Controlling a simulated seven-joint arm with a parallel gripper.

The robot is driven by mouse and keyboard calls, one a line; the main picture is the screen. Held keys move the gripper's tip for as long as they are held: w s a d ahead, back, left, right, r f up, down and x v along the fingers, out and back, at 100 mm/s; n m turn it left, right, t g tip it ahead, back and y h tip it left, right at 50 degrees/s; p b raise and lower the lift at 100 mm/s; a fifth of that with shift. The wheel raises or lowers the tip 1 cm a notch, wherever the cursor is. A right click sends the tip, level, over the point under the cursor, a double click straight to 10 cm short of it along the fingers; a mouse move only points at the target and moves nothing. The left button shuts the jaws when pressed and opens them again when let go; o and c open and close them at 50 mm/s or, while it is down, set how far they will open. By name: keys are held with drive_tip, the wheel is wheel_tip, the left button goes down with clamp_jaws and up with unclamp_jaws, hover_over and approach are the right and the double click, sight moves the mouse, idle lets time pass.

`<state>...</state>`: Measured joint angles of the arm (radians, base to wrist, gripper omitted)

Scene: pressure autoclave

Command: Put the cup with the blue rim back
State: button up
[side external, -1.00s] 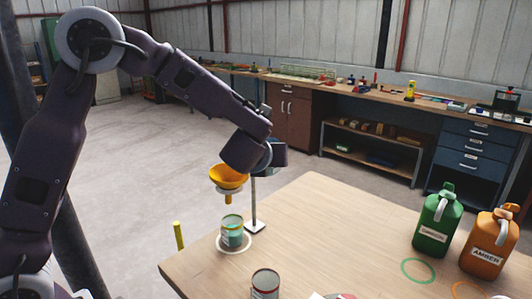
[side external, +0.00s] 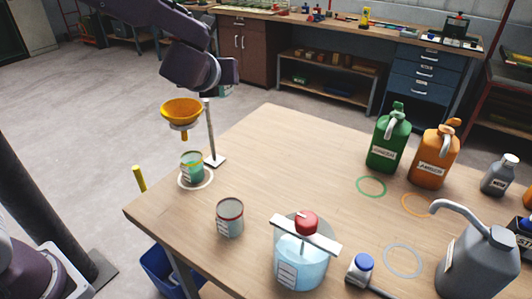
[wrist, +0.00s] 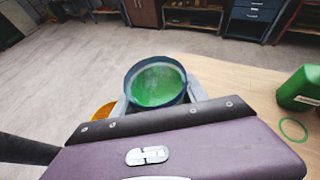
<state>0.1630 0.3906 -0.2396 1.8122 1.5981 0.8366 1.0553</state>
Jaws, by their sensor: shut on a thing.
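My gripper (wrist: 160,92) is shut on the cup with the blue rim (wrist: 158,68), which holds green contents in the wrist view. In the side external view my gripper (side external: 224,76) is in the air, up and to the right of the orange funnel (side external: 182,108). The held cup is mostly hidden there behind my gripper. The funnel is on a stand (side external: 210,135) and also shows in the wrist view (wrist: 103,111). A second cup (side external: 192,168) stands upright below it on a white ring. A third cup with a red rim (side external: 229,218) stands on the table (side external: 290,170).
Green (side external: 388,140) and orange (side external: 434,157) jugs stand at the right, near coloured rings. The middle of the table is clear.

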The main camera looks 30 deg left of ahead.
drive_tip(key=s+d+f+m+t+h, duration=0.1)
drive_tip(key=s+d+f, duration=0.2)
drive_tip(key=s, duration=0.2)
drive_tip(key=s+d+f+m+h, duration=0.1)
drive_tip(key=s+d+f, duration=0.2)
drive_tip(key=s, duration=0.2)
drive_tip(key=s+a+f+n+g+y, duration=0.2)
drive_tip(key=s+f+n+g+y, duration=0.35)
drive_tip(key=s, duration=0.55)
drive_tip(key=s+a+f+n+g+y, duration=0.2)
drive_tip(key=s+f+n+g+y, duration=0.15)
drive_tip(key=s+n+g, duration=0.5)
drive_tip(key=s+d+n+g+h, duration=0.5)
drive_tip(key=s+d+n+g, duration=0.2)
drive_tip(key=s+d+n, duration=0.25)
drive_tip(key=s+d+r+n+g+h, duration=0.2)
drive_tip(key=d+r+n+g+h, duration=0.15)
drive_tip(key=d+n+h, duration=0.6)
drive_tip(key=w+d+r+n+t+h, duration=0.5)
drive_tip(key=w+d+n+h, duration=0.45)
drive_tip(key=d, duration=0.35)
drive_tip(key=n+t, duration=1.3)
drive_tip(key=t, duration=0.1)
hover_over(294, 199)
wheel_tip(294, 199, down, 12)
wheel_tip(294, 199, down, 8)
drive_tip(key=shift+s+f, duration=0.1)
